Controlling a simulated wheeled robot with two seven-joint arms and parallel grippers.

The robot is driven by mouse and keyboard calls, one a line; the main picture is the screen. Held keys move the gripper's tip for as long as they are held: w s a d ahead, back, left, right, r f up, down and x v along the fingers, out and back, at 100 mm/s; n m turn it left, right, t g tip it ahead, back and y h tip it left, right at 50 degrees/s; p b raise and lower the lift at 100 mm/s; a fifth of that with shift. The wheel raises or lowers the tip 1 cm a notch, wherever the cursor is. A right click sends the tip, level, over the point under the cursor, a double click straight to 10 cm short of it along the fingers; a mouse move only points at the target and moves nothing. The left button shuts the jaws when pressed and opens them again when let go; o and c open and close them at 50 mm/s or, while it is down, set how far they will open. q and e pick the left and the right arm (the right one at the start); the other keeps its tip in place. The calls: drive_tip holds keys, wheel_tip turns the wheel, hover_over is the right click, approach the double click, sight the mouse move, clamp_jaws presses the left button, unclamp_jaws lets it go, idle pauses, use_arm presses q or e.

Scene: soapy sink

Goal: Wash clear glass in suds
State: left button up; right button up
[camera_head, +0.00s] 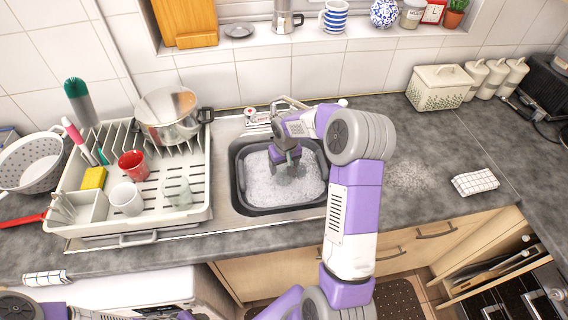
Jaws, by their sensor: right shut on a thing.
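The grey sink basin (238,178) is full of white suds (265,188). My right gripper (289,167) reaches down into the basin, pointing downward over the suds. It is shut on what looks like a clear glass, mostly hidden by the fingers and foam. Another clear tumbler (178,192) stands in the white dish rack (190,218) left of the sink. My left gripper is out of view; only part of my left arm shows at the bottom left.
The rack also holds a red cup (132,164), a white cup (127,199), a yellow sponge (93,178) and a steel pot (168,116). The faucet (290,103) stands behind the basin. The counter right of the sink is mostly clear, with a folded checked cloth (475,182).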

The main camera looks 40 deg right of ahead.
drive_tip(key=shift+f+b, duration=2.65)
drive_tip(key=shift+f, duration=1.2)
